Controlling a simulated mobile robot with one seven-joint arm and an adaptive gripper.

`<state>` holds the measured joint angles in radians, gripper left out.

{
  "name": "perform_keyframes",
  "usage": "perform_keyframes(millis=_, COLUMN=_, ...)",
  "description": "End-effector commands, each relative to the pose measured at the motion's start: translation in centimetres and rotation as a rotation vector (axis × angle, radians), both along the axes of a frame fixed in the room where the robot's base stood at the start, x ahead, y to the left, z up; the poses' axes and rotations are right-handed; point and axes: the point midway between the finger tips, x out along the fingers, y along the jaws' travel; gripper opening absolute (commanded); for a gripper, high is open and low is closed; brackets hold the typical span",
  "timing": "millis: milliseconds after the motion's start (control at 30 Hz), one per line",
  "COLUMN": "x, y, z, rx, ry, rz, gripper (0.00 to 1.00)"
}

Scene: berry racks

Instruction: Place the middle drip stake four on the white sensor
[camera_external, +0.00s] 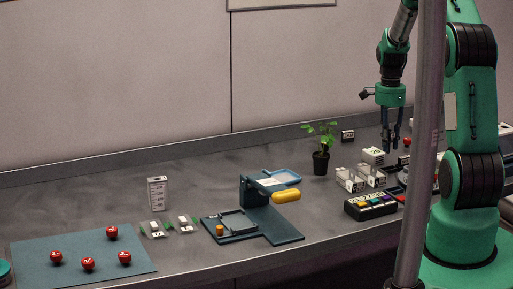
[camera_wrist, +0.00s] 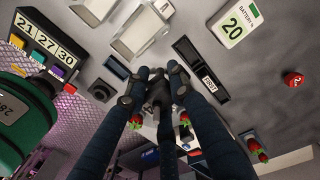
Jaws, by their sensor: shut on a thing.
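My gripper (camera_external: 391,140) points down over the right part of the bench. In the wrist view its fingers (camera_wrist: 158,80) are closed around a small dark thing (camera_wrist: 158,97), which could be a drip stake; its number cannot be read. A white block reading "BATTERY % 20" (camera_wrist: 234,24) lies apart from the fingertips, at the upper right of the wrist view. A pale block (camera_external: 373,155) stands just left of my gripper in the outside view. I cannot tell for sure which pale thing is the white sensor.
Clear trays (camera_external: 349,180) and a dark box with coloured buttons (camera_external: 371,206) lie near my gripper. A potted plant (camera_external: 321,162) stands behind. A blue stand with a yellow handle (camera_external: 286,196) is mid-bench. Several red numbered balls lie on a blue mat (camera_external: 30,250) at left.

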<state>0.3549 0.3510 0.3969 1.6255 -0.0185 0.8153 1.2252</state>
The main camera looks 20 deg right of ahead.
Motion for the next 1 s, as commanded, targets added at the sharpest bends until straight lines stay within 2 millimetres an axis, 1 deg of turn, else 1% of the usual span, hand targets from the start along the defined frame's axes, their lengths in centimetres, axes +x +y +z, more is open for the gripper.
perform_keyframes(millis=33, x=0.8, y=-0.3, z=-0.2, rx=0.000, ry=0.000, rz=0.000, gripper=0.10)
perform_keyframes(millis=100, x=1.8, y=-0.6, z=-0.3, rx=0.000, ry=0.001, rz=0.000, gripper=0.10)
perform_keyframes(millis=600, x=8.7, y=-3.1, z=-1.0, rx=0.000, ry=0.000, rz=0.000, gripper=0.10)
perform_keyframes(millis=800, x=10.1, y=-3.6, z=-1.0, rx=0.000, ry=0.000, rz=0.000, gripper=0.10)
perform_keyframes(millis=1000, x=10.4, y=-3.7, z=-1.0, rx=0.000, ry=0.000, rz=0.000, gripper=0.10)
